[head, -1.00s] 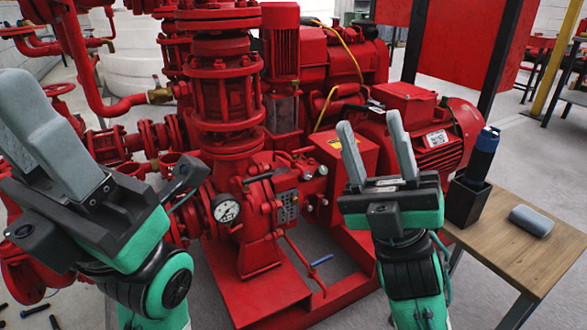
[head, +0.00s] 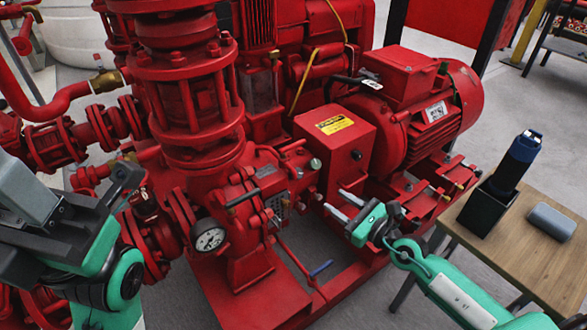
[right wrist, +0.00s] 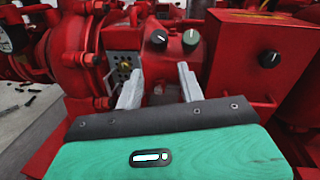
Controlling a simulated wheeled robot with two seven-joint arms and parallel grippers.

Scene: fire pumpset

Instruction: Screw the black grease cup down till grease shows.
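In the right wrist view a black round cap (right wrist: 157,38), which looks like the black grease cup, sits on the red pump body. In the head view the right gripper (head: 334,199) reaches in from the right, beside the pump's bearing housing. My left gripper (head: 25,188) is at the left edge, partly cut off; its finger gap is not clear. No grease can be made out.
A red box (head: 335,140) with a black knob (head: 356,155) stands right of the caps. A pressure gauge (head: 209,239) is on the pump's left side.

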